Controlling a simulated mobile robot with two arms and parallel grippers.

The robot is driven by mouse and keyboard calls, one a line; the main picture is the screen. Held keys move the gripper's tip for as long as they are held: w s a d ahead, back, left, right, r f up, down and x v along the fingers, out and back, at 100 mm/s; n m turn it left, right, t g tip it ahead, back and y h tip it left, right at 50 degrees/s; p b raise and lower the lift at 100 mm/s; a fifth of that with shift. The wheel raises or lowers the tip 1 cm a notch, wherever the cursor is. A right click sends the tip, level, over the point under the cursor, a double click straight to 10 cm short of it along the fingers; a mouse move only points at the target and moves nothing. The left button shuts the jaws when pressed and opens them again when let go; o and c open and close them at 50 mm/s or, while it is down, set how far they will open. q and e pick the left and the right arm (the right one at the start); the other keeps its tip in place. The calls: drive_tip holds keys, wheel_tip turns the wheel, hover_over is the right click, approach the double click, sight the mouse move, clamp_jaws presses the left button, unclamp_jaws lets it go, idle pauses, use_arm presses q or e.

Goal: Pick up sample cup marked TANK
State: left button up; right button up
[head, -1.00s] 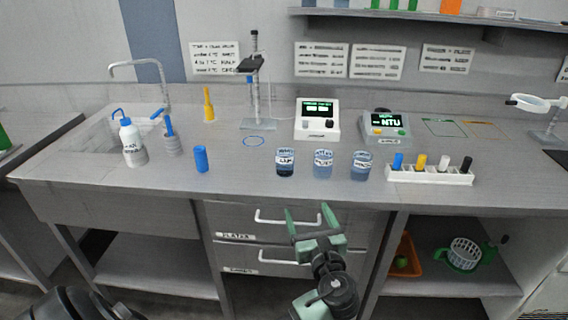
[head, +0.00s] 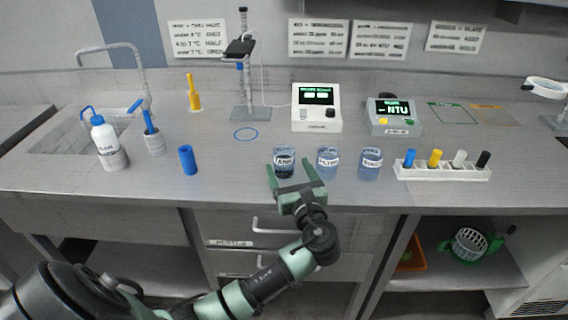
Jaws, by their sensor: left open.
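The sample cup marked TANK (head: 284,170) stands upright on the steel counter in the head view, the leftmost of three similar cups. I cannot tell whether the fingers touch the cup. The second cup (head: 327,164) and the third cup (head: 370,165) stand to its right. My right gripper is not in view.
A blue cylinder (head: 188,160) and a wash bottle (head: 108,145) stand to the left. A white rack (head: 442,173) with coloured vials is on the right. A display meter (head: 316,122) and an NTU meter (head: 393,128) stand behind the cups.

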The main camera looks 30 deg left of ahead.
sight(287, 166)
use_arm(q)
drive_tip(key=x, duration=0.3)
drive_tip(key=shift+a+f, duration=0.1)
drive_tip(key=shift+w+a, duration=0.2)
drive_tip(key=shift+a, duration=0.1)
drive_tip(key=c, duration=1.5)
drive_tip(key=shift+c, duration=0.3)
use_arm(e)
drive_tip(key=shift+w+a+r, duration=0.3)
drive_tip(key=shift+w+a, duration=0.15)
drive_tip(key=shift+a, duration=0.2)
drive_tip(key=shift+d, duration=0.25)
